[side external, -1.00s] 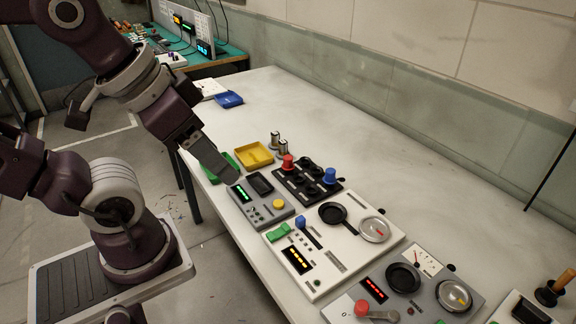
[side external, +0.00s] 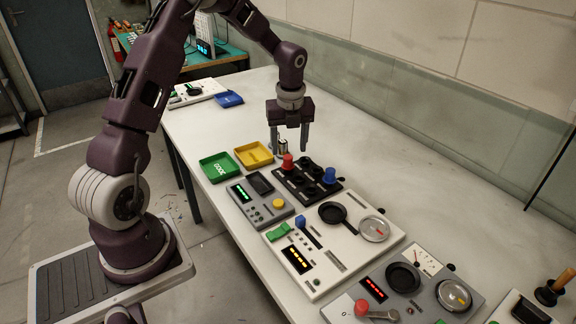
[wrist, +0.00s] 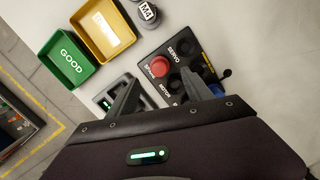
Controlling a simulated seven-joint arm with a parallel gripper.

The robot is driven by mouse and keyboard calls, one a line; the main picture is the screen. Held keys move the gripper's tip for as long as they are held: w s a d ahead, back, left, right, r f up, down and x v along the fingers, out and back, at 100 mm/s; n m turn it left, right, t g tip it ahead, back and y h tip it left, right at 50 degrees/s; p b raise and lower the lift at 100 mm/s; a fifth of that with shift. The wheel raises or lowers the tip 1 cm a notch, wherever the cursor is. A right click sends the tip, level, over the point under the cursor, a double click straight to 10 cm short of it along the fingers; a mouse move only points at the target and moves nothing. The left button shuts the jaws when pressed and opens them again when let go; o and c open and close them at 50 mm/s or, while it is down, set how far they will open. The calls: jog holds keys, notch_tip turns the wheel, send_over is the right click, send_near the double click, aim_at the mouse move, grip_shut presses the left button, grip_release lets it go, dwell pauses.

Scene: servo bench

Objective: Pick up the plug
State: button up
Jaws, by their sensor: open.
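A red plug (side external: 288,162) stands in the black socket panel (side external: 283,182). A blue plug (side external: 330,175) stands at the panel's right side. My gripper (side external: 290,147) is open and empty, pointing down above the panel's far-left part, its fingertips close above the red plug in the picture. In the wrist view the red plug (wrist: 160,65) shows between and just beyond my open fingers (wrist: 158,80). The panel there reads SERVO and MOTOR. The blue plug (wrist: 217,89) is partly hidden by the right finger.
A green GOOD tray (side external: 204,163) and a yellow tray (side external: 238,156) lie left of the panel. Metal cylinders (wrist: 147,13) stand behind the red plug. A grey control box (side external: 277,217) and a white panel (side external: 340,272) are in front. The table's back right is clear.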

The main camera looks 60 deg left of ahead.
aim_at(288, 157)
jog(key=f, duration=0.2)
jog(key=a+f, duration=0.1)
jog(key=f, duration=0.2)
jog(key=shift+w+f, duration=0.2)
grip_shut()
jog(key=shift+r, duration=0.1)
notch_tip(288, 157, up, 9)
jog(key=shift+f, duration=0.2)
jog(key=shift+d+f, duration=0.9)
jog(key=shift+f, duration=0.25)
jog(key=shift+d+f, duration=0.9)
jog(key=shift+f, duration=0.2)
jog(key=shift+d+f, duration=0.9)
jog(key=shift+f, duration=0.25)
